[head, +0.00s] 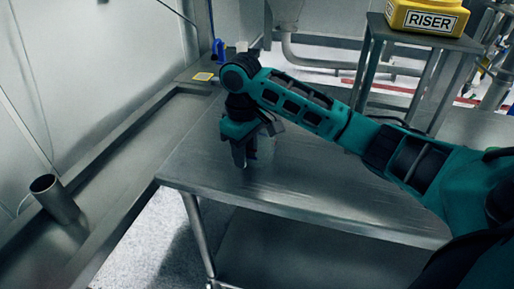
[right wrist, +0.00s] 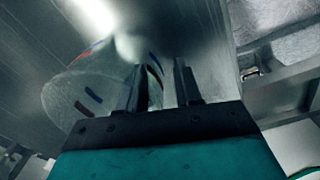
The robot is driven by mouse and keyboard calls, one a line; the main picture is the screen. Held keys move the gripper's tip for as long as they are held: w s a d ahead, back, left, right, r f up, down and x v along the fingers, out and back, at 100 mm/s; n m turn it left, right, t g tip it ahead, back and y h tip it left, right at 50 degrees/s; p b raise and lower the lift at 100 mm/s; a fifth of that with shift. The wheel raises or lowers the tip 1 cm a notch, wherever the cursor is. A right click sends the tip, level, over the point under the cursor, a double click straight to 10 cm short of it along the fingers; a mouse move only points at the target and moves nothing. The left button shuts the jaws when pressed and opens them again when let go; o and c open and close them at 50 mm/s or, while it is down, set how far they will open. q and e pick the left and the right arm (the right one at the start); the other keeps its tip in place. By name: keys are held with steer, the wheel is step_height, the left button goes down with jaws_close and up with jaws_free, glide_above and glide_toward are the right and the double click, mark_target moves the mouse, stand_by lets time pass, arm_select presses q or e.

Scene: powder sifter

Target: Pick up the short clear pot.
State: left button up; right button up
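The short clear pot (right wrist: 85,95) shows in the right wrist view as a see-through round vessel with red and blue marks on its wall. It is left of and partly behind my right gripper's fingers (right wrist: 162,85). The fingers are apart, with a gap between them, and part of the pot's marked wall shows near that gap. I cannot tell whether they touch it. In the head view my right gripper (head: 243,155) points down low over the steel table (head: 330,190); the pot there is very faint and mostly hidden. My left gripper is out of view.
A metal cylinder (head: 58,200) stands on the left steel counter (head: 120,165). A blue object (head: 218,50) and a yellow label (head: 203,76) are at the back. A yellow riser block (head: 428,17) sits on a stand at back right. The table's front is bare.

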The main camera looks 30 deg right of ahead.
steer(key=shift+f, duration=0.15)
jaws_close()
stand_by(0.4)
